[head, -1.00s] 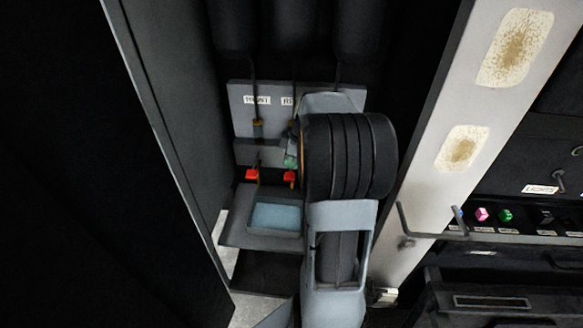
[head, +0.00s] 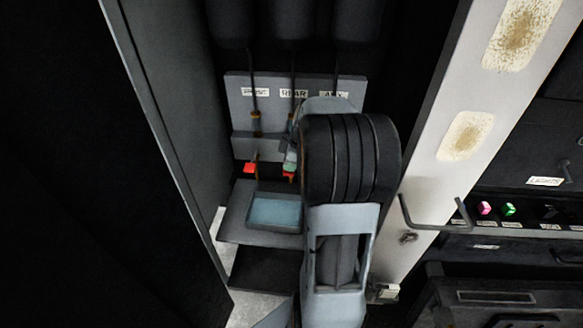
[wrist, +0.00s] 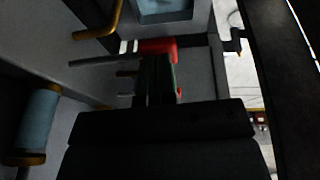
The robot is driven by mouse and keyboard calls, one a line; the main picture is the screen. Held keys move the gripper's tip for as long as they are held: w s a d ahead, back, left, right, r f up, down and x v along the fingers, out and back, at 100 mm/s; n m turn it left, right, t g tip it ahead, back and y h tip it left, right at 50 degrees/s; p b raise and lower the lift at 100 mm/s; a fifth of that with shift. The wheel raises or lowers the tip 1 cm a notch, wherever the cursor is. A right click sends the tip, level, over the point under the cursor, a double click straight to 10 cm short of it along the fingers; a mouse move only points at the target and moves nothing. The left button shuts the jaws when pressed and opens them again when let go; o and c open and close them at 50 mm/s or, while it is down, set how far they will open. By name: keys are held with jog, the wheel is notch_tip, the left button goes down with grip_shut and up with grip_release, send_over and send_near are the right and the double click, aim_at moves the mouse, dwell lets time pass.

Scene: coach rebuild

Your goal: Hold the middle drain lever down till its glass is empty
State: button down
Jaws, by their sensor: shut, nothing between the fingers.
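A grey panel (head: 240,105) in the head view carries red-ended levers below its labels. The left lever (head: 249,168) stands clear of my gripper. The middle lever's red end (head: 289,176), below the REAR label, sits directly under my gripper's tip (head: 291,157), which seems to touch it from above. My arm hides the right lever. In the wrist view my gripper (wrist: 155,82) is shut and empty, a red lever end (wrist: 158,47) beside it. A bluish glass (wrist: 38,118) with brass ends is at the left; its level is unclear. The middle glass is mostly hidden in the head view.
A grey tray with a pale blue basin (head: 275,211) lies below the levers. A dark cabinet wall stands to the left. A white post (head: 425,150) stands to the right, with a handle bar (head: 432,226) and a switch panel beyond it.

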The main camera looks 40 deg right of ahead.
aim_at(290, 173)
jog(key=f+b, duration=0.2)
jog(key=b, duration=0.1)
jog(key=shift+s+a+f+t+h, duration=0.1)
jog(key=shift+a+f+t+h, duration=0.1)
jog(key=shift+t+h, duration=0.15)
jog(key=f+t+h+b, duration=0.1)
jog(key=b, duration=0.5)
jog(key=shift+f, duration=0.35)
jog(key=shift+s+r+p, duration=0.1)
jog(key=shift+r+p, duration=0.25)
jog(key=shift+p, duration=0.1)
jog(key=shift+r, duration=0.15)
dwell(2.2)
jog(key=shift+r+p, duration=0.45)
jog(key=shift+r, duration=0.25)
jog(key=shift+r, duration=0.15)
jog(key=w+p+v, duration=0.1)
jog(key=p+v, duration=0.1)
jog(key=v, duration=1.1)
jog(key=shift+w+r+p, duration=0.25)
jog(key=shift+r+p, duration=0.1)
jog(key=shift+r, duration=0.25)
jog(key=shift+d, duration=0.1)
